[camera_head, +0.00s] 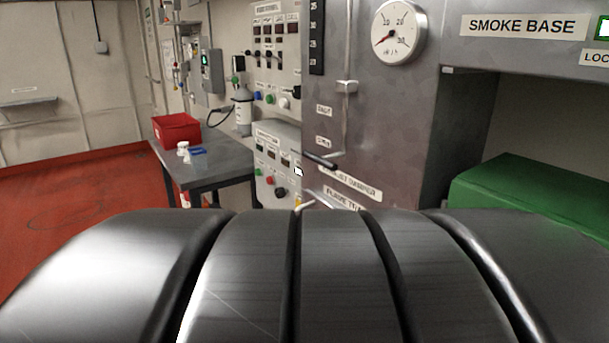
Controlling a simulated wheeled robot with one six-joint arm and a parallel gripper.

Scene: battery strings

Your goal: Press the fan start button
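Two pale control panels stand near the middle. The lower panel (265,131) has small displays, a green button (258,171), a red button (269,180) and a black knob (281,192). The labels are too small to read, so I cannot tell which is the fan start button. My gripper is not in view.
A grey table (214,174) with a red bin (176,129) stands left of the panels. A metal cabinet with a gauge (400,31) and a protruding lever (319,160) is to the right. A green box (545,200) is far right. Red floor (75,200) at left is clear.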

